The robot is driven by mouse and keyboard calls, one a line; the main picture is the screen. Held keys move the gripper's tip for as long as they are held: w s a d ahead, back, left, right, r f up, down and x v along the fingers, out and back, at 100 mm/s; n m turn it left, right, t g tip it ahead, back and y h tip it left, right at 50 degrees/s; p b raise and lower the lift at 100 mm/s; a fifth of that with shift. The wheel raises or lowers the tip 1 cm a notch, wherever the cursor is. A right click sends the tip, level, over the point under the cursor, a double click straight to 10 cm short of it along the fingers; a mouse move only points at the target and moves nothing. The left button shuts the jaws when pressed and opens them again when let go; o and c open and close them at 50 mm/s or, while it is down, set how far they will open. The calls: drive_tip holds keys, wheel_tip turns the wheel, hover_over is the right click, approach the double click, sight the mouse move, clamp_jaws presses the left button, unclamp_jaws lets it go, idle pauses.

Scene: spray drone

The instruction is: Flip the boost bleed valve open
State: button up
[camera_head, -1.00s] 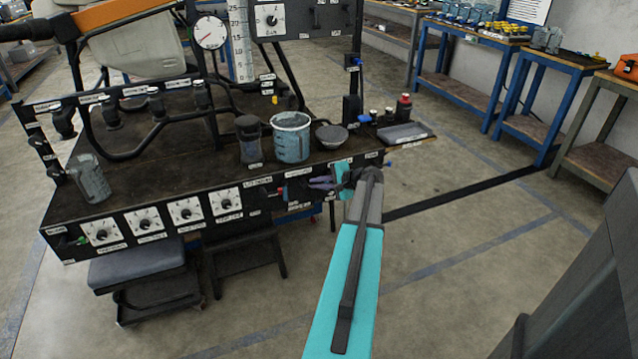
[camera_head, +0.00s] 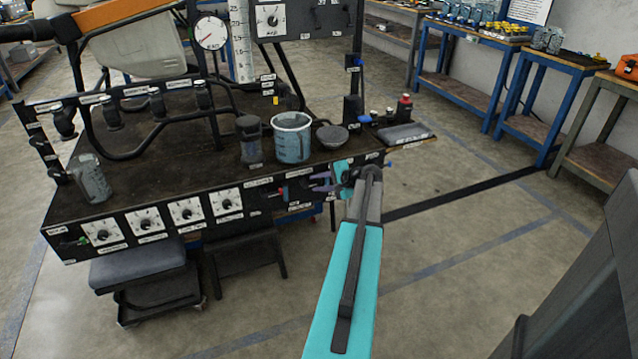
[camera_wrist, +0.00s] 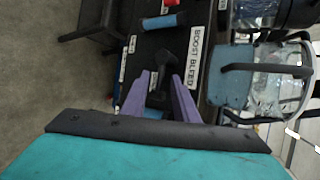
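The boost bleed valve shows in the wrist view as a dark lever (camera_wrist: 167,65) beside the white BOOST BLEED label (camera_wrist: 193,62). My gripper (camera_wrist: 161,82) has two purple fingers spread apart, with the dark lever between and just beyond their tips. I cannot tell whether either finger touches it. In the head view my gripper (camera_head: 318,183) is at the right part of the bench's front panel, fingers pointing left. The valve is too small and partly covered to make out there.
A blue grip with a red part (camera_wrist: 165,20) is close beyond the lever. A blue measuring cup (camera_head: 291,140), a dark jar (camera_head: 249,140) and a small bowl (camera_head: 332,136) stand on the bench above. Dials (camera_head: 187,211) line the panel to the left.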

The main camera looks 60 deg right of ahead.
drive_tip(key=p+v, duration=0.1)
drive_tip(key=v, duration=1.2)
drive_tip(key=shift+s, duration=0.3)
drive_tip(key=shift+a+r, duration=0.1)
drive_tip(key=shift+r, duration=0.05)
